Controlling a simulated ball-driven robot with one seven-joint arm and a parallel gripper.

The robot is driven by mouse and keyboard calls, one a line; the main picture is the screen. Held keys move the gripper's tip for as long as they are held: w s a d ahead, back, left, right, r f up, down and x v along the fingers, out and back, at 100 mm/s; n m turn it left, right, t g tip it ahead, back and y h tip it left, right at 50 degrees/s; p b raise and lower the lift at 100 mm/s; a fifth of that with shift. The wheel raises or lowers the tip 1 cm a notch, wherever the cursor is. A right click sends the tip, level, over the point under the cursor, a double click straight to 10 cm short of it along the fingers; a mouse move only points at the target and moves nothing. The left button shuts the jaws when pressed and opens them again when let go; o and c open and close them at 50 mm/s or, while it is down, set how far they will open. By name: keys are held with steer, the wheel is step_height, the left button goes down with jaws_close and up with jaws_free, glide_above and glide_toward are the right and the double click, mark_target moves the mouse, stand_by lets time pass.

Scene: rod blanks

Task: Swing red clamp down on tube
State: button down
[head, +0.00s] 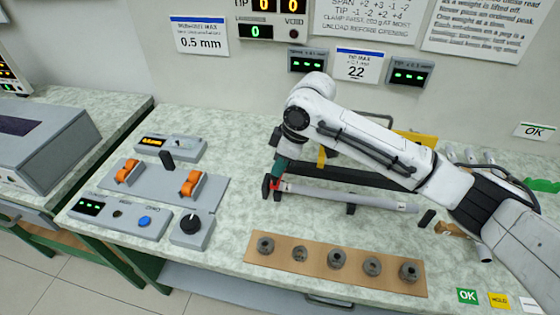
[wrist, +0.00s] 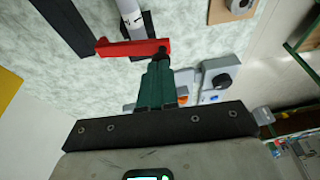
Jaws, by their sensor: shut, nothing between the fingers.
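The red clamp (head: 277,186) is at the left end of a grey tube (head: 350,197). In the wrist view the red clamp (wrist: 130,48) is a bar lying crosswise at the near end of the pale tube (wrist: 130,14). I cannot tell whether it presses on the tube. My gripper (head: 279,168) has teal fingers, shut and empty, pointing down at the clamp. In the wrist view the fingertips of my gripper (wrist: 160,56) are at the bar's right end, touching or very close. My wrist hides part of the fixture in the head view.
A long dark beam (head: 345,174) runs behind the tube. A wooden board (head: 318,270) with several round weights lies in front. A grey control box (head: 145,195) with orange rocker switches and a knob box (head: 191,229) stand at left. Bare bench lies between.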

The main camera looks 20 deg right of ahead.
steer(key=shift+s+a+f+p, duration=0.4)
steer(key=shift+s+a+f, duration=0.15)
steer(key=shift+s+f, duration=0.1)
steer(key=shift+s+a+f, duration=0.2)
steer(key=shift+s+f, duration=0.15)
steer(key=shift+f, duration=0.2)
steer(key=shift+r+p, duration=0.15)
steer(key=shift+p, duration=0.15)
